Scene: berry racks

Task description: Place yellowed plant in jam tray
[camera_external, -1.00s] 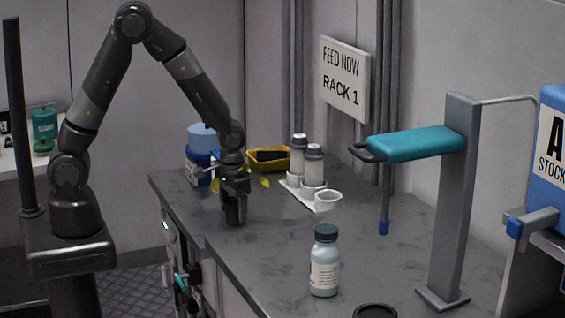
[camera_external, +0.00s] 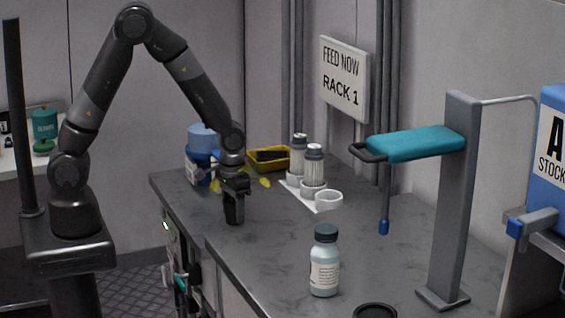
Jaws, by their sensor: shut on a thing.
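My gripper (camera_external: 234,217) points straight down, low over the left part of the dark counter. It is shut on the yellowed plant, whose yellow leaves (camera_external: 265,182) stick out on both sides of it. The plant's stem and base are hidden by the dark fingers. Behind and to the right of the gripper, a small yellow tray (camera_external: 283,165) with dark contents sits at the back of the counter. No label on it is readable, so I cannot tell for sure that it is the jam tray.
A blue-capped container (camera_external: 202,137) stands behind the gripper. Two white shakers (camera_external: 313,170) and a white cup (camera_external: 328,200) stand on a white tray to the right. A dark-capped bottle (camera_external: 324,272) and a grey post (camera_external: 456,200) stand nearer. The counter's middle is clear.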

